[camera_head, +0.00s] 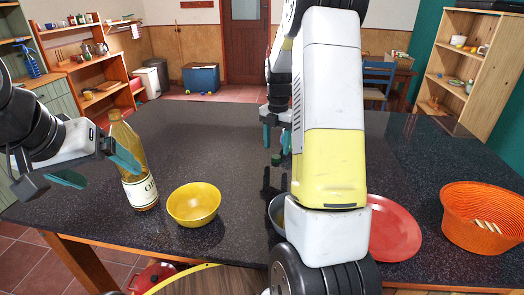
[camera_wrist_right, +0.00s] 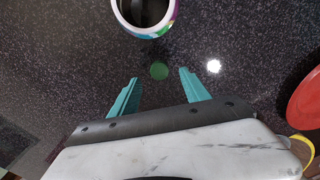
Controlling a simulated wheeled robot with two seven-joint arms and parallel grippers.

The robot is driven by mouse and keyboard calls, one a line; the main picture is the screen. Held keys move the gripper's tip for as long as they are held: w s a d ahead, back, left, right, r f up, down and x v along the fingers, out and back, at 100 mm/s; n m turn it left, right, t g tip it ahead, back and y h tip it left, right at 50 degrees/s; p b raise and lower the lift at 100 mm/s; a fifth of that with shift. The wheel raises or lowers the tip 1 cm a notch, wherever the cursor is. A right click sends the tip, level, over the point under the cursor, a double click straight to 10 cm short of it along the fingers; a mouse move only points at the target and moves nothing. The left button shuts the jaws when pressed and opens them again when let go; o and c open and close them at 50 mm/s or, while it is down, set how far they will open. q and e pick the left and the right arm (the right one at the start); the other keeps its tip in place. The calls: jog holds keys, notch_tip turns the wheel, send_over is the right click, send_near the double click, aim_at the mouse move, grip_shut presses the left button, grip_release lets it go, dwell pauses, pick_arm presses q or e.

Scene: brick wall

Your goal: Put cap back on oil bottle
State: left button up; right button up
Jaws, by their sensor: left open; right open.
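The oil bottle (camera_head: 140,188), amber glass with a white label, stands upright and uncapped on the left of the dark counter. My left gripper (camera_head: 97,170) is open beside it on the left; one teal finger overlaps the bottle in the view, and I cannot tell if it touches. A small green cap (camera_head: 276,159) lies on the counter near the middle. My right gripper (camera_head: 276,141) is open and empty above the cap. In the right wrist view the cap (camera_wrist_right: 159,71) shows between and just beyond the open fingertips (camera_wrist_right: 160,76).
A yellow bowl (camera_head: 194,205) stands right of the bottle. A grey bowl (camera_head: 275,212) is partly behind my right arm. A red plate (camera_head: 398,230) and orange basket (camera_head: 480,215) are at right. A colourful-rimmed cup (camera_wrist_right: 172,22) is near the cap. The back left counter is clear.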

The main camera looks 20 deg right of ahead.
aim_at(276, 157)
jog(key=shift+f, duration=1.9)
grip_shut()
